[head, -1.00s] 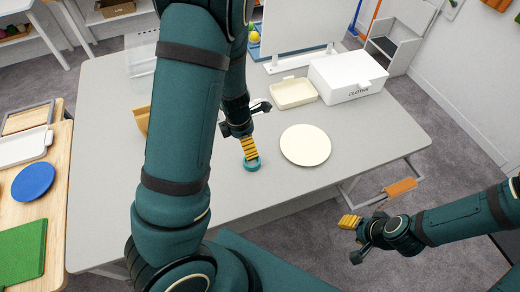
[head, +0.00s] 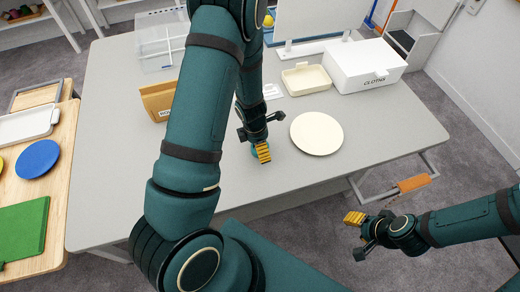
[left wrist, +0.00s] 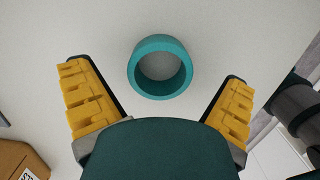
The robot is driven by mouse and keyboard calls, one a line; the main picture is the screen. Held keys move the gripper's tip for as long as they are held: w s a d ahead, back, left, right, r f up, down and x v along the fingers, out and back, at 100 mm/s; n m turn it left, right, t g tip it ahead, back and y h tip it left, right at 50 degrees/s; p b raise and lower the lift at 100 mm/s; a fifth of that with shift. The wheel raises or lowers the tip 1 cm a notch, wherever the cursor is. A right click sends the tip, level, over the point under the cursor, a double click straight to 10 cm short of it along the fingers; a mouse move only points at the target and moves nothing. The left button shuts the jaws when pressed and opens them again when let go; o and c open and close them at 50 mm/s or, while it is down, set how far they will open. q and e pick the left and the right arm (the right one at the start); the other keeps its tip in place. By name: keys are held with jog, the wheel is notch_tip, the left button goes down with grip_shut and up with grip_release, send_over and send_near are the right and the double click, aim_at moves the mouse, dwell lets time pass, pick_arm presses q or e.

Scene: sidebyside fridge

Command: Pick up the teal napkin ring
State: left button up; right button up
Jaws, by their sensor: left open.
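The teal napkin ring (left wrist: 160,90) lies on the grey table in the left wrist view, its round opening facing the camera. It sits just beyond and between the two yellow fingers of my left gripper (left wrist: 158,100), which is open and empty. In the head view my left gripper (head: 263,153) points down at the table and mostly hides the ring (head: 254,149), of which only a little teal shows. My right gripper (head: 355,218) is off the table's front side at the right, away from the ring; its yellow fingers look close together, and their gap cannot be made out.
A cream plate (head: 317,133) lies just right of my left gripper. Behind it are a cream tray (head: 307,80) and a white box (head: 351,68).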

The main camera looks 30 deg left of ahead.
pick_arm(q)
jog(key=shift+w+f, duration=0.1)
jog(key=shift+f, duration=0.7)
jog(key=c, duration=1.1)
jog(key=shift+o, duration=0.2)
